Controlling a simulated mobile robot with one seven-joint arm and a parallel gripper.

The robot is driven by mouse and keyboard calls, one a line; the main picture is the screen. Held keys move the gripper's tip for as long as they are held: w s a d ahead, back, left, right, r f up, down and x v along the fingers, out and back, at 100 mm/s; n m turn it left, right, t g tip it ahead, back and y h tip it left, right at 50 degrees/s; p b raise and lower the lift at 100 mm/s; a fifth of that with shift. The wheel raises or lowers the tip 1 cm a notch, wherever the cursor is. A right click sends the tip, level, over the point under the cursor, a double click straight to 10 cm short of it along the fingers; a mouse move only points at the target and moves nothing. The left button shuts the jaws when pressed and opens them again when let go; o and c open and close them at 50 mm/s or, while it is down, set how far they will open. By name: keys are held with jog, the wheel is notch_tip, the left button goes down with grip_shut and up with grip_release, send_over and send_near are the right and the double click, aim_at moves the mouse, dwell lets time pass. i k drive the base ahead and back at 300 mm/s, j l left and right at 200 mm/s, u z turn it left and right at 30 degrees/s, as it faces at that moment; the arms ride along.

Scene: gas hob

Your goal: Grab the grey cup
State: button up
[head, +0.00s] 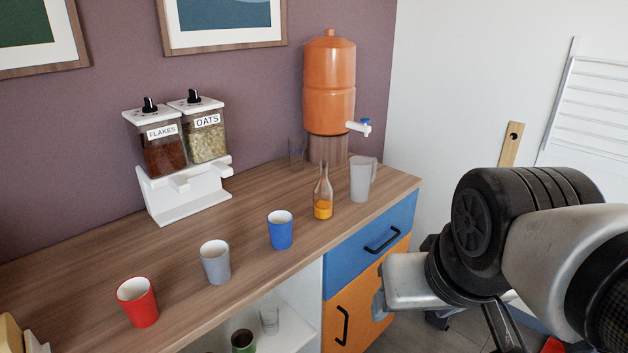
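The grey cup (216,263) stands upright on the wooden counter (255,205), between a red cup (139,303) on its left and a blue cup (281,231) on its right. Nothing covers it. My arm comes in from the right. My gripper (379,303) is in front of the orange cabinet door, below counter height and well to the right of the grey cup, apart from it. I see it edge-on, so its finger gap is hidden.
A bottle with orange liquid (323,195), a clear pitcher (360,180), a glass (297,154) and an orange dispenser (330,85) stand toward the right. A flakes-and-oats dispenser (187,190) stands behind. An open shelf below holds a glass (270,320) and green cup (243,341).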

aim_at(215, 255)
jog(key=u, duration=1.15)
jog(key=i+j+u, duration=0.25)
jog(key=j, duration=0.1)
